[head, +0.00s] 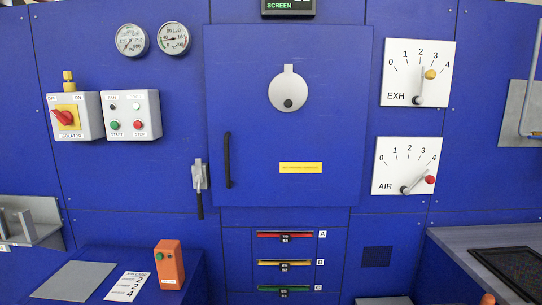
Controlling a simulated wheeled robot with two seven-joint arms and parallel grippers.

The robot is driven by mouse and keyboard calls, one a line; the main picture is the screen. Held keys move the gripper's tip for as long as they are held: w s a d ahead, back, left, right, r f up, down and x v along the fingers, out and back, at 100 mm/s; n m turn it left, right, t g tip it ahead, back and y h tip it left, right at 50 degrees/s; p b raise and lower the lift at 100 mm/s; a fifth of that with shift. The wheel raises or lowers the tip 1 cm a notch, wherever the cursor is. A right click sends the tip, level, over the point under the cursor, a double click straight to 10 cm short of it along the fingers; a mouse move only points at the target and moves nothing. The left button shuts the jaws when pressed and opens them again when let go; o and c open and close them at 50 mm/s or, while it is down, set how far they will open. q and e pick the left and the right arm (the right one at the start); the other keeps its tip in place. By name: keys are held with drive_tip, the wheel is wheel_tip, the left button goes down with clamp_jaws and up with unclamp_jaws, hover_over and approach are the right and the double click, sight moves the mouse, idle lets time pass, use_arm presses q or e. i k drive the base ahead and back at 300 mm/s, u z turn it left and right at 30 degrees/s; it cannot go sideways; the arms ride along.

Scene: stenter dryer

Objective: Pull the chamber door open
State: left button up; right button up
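The chamber door (330,110) is a large blue panel in the middle of the blue machine front and looks shut. A black vertical bar handle (227,160) is on its left side. A metal latch (200,174) with a black grip hanging straight down sits at the door's left edge; I cannot tell whether it is engaged. A round silver cover (288,92) with a dark knob and a yellow label (300,168) are on the door. Neither of my grippers is in view.
Left of the door are a red-handled isolator (66,117), a button box (130,115) and two gauges (132,40). EXH (418,73) and AIR (407,166) dials are right. Coloured slots (285,235) lie below. An orange box (169,264) stands on the left ledge.

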sight(262, 155)
drive_tip(key=z, duration=0.25)
drive_tip(key=i, duration=1.1)
drive_tip(key=u, duration=0.25)
